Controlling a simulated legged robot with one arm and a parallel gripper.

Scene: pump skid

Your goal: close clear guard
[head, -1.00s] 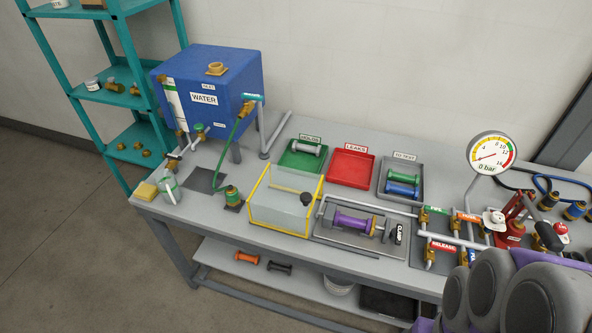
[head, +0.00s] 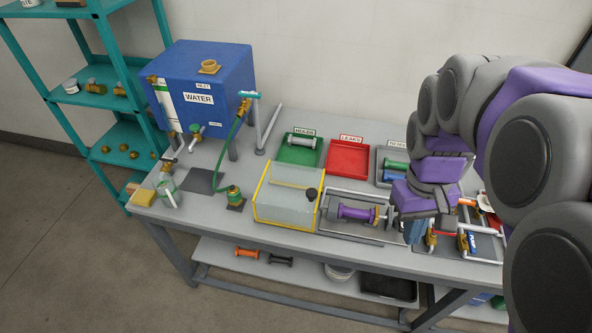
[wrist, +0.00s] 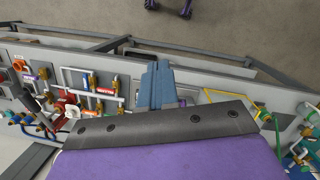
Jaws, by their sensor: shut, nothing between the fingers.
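The clear guard (head: 285,212), a see-through box with yellow edges and a black knob (head: 312,194), sits on the bench in the head view. It is left of the grey fixture tray (head: 345,234) holding a purple spool (head: 357,213), and does not cover the spool. Part of its yellow edging also shows at the right of the wrist view (wrist: 211,94); my gripper's body hides the rest. My gripper (head: 413,232) is over the fixture's right end, right of the guard and apart from it. Its blue-grey fingers (wrist: 157,84) are shut and empty in the wrist view.
A blue water tank (head: 200,85) with a green hose stands left of the guard. Green (head: 300,150) and red (head: 352,158) trays lie behind. Valves and pipes (head: 465,232) are right of my gripper. The bench's front edge is near the guard.

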